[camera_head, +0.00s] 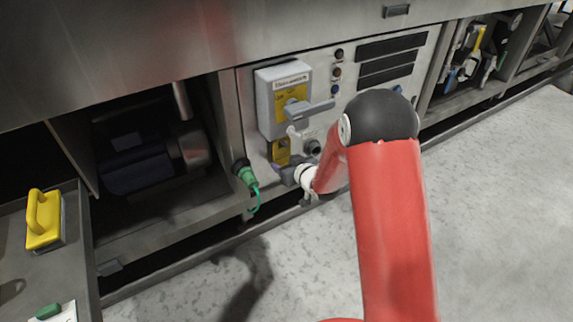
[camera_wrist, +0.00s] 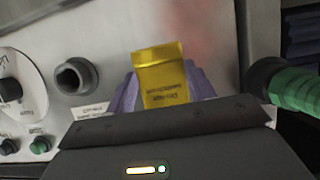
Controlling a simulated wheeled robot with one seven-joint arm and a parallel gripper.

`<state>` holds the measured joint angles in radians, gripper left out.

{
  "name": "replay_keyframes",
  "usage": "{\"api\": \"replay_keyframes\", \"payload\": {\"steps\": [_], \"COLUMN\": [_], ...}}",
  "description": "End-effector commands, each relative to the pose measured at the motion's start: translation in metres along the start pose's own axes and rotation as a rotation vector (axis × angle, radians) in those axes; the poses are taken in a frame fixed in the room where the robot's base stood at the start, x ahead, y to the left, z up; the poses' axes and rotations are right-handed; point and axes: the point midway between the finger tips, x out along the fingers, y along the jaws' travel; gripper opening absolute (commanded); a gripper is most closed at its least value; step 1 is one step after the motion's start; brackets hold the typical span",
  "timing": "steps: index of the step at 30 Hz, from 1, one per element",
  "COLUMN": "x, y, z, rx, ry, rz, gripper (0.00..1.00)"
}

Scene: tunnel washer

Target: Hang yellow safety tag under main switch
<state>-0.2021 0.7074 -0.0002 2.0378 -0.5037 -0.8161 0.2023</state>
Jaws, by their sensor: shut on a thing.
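The main switch (camera_head: 268,104) is a grey box with a yellow plate and a grey handle on the panel. The yellow safety tag (camera_head: 281,150) is just below it. My gripper (camera_head: 286,172) is below the switch and shut on the tag. In the wrist view the tag (camera_wrist: 164,80) stands between my purple-grey fingers (camera_wrist: 162,98), with its printing upside down. A small pale piece (camera_head: 292,132) shows at the switch's lower edge. I cannot tell whether the tag touches the switch or hangs from anything.
A green plug with cable (camera_head: 246,174) is left of my gripper; its green body also shows in the wrist view (camera_wrist: 297,92). A round socket (camera_head: 312,147) is to the right. A shelf (camera_head: 45,268) with a yellow-handled tool (camera_head: 45,222) is at lower left.

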Motion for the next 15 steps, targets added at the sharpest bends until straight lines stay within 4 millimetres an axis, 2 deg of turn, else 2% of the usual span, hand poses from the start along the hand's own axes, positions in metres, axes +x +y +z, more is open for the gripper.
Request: {"api": "replay_keyframes", "payload": {"steps": [11,12,15], "x": [-0.0001,-0.0001,-0.0001], "y": [0.0001,0.0001,0.0001], "z": [-0.0002,-0.0002,-0.0002], "rx": [0.0,0.0,0.0], "ry": [0.0,0.0,0.0], "rz": [0.0,0.0,0.0], "gripper": [0.32,0.55,0.68]}}
